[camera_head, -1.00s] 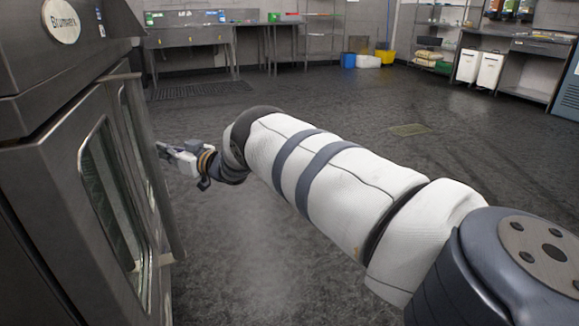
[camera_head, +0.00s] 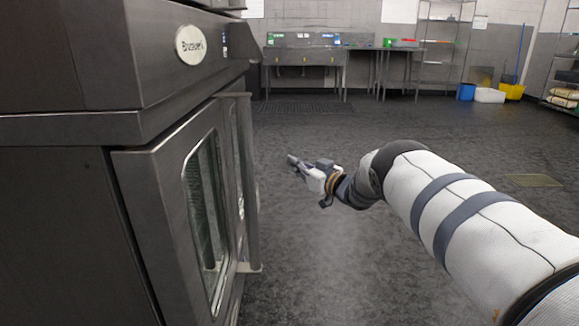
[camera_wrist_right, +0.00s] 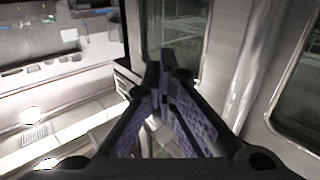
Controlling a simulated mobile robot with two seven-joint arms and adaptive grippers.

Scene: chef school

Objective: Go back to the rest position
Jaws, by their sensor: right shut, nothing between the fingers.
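My right gripper (camera_head: 292,160) is at the end of my outstretched right arm in the head view, pointing left over the dark floor. It is empty and apart from the oven door. In the right wrist view its two dark fingers (camera_wrist_right: 158,75) come together at the tips, with nothing between them. My left gripper is not in view.
A steel oven (camera_head: 70,60) with glass-windowed doors (camera_head: 207,215) and a vertical handle bar (camera_head: 246,185) stands close on the left. Dark floor (camera_head: 330,270) is open in the middle. Steel sinks (camera_head: 305,57), shelves and a yellow bucket (camera_head: 512,90) stand far back.

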